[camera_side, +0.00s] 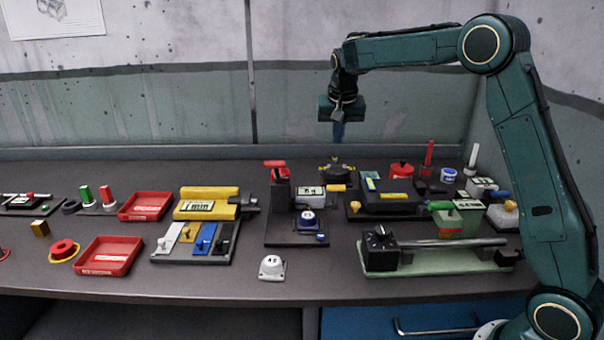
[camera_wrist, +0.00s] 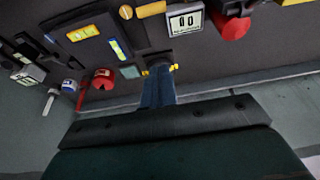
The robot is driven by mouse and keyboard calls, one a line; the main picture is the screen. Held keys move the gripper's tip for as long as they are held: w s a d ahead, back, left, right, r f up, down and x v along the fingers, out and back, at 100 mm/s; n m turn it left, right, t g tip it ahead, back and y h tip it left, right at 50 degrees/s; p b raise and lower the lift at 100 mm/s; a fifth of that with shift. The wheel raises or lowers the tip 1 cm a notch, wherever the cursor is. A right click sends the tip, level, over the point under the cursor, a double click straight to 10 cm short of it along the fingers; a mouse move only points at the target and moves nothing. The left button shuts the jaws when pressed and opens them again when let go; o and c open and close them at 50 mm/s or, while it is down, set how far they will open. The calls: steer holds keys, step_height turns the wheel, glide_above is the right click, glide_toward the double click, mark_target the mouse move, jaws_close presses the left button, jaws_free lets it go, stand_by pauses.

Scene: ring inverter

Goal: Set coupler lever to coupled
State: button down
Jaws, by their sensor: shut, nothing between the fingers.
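My gripper (camera_side: 339,136) is shut and empty. Its blue fingers point down, high above the back of the bench, over a round black fixture with yellow parts (camera_side: 338,167). In the wrist view the fingers (camera_wrist: 158,88) cover part of that fixture. No lever carries a readable coupler label, so I cannot tell which one is the coupler lever. Levers or handles in view include a red-topped one (camera_side: 275,164) on a black stand, a yellow handle (camera_side: 336,188) beside a display, and a green handle (camera_side: 440,206) on a pale green block.
Two red trays (camera_side: 145,206), a yellow unit (camera_side: 206,203) with coloured sliders, a dark panel with yellow marks (camera_side: 387,201) and a green-based rod fixture (camera_side: 435,258) crowd the bench. A small white dial block (camera_side: 271,268) sits near the front. The wall is behind.

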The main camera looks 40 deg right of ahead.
glide_above(335, 197)
steer(key=shift+w+d+f, duration=0.15)
steer(key=shift+f, duration=2.75)
steer(key=shift+w+d+f, duration=0.1)
steer(key=shift+w+f, duration=0.05)
steer(key=shift+f, duration=2.75)
